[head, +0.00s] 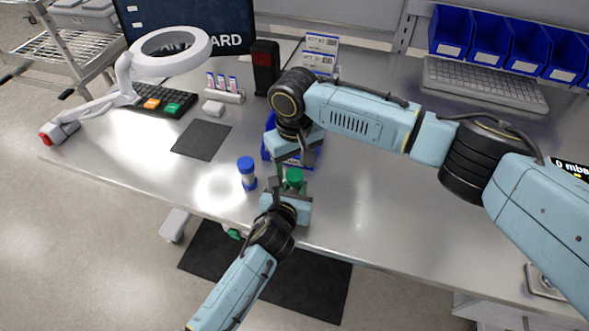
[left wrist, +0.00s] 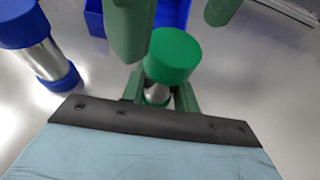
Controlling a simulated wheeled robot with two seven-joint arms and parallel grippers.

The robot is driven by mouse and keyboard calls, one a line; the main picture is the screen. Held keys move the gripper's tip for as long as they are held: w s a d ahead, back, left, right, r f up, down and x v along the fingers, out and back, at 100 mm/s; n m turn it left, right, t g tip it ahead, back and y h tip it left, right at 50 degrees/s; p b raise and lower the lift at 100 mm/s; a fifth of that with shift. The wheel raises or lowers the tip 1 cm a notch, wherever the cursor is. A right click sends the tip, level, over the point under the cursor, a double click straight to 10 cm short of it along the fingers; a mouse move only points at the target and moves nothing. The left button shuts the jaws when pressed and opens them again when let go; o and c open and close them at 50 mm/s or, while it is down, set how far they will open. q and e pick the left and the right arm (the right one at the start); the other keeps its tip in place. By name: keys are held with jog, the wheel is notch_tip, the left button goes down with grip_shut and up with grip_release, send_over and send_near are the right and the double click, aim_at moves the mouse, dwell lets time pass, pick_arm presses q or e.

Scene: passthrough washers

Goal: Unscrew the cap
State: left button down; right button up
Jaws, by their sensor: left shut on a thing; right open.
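A silver cylinder with a green cap (head: 294,176) stands near the table's front edge. In the left wrist view its green cap (left wrist: 173,56) sits on top and its silver body (left wrist: 157,94) shows below. My left gripper (head: 287,188) is shut on this cylinder, around the body below the cap. My right gripper (head: 302,160) is open, just above and behind the cap. In the left wrist view its two green fingers show above the cap, one on each side, with the cap not between them. The arms hide part of the cylinder.
A second silver cylinder with blue ends (head: 247,173) stands upright left of the green-capped one. A blue bin (head: 268,150) lies behind, partly hidden by my right arm. A dark mat (head: 201,140) and a magnifier lamp (head: 172,50) are farther left.

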aim_at(294, 187)
notch_tip(294, 187, up, 5)
jog(key=shift+f, duration=0.1)
jog(key=shift+c, duration=0.3)
jog(key=shift+f, duration=3.85)
jog(key=c, duration=0.9)
jog(key=o, duration=1)
jog(key=shift+c, duration=0.2)
jog(key=shift+r, duration=3.85)
jog(key=shift+c, duration=0.3)
notch_tip(294, 187, down, 8)
jog(key=shift+r, duration=0.15)
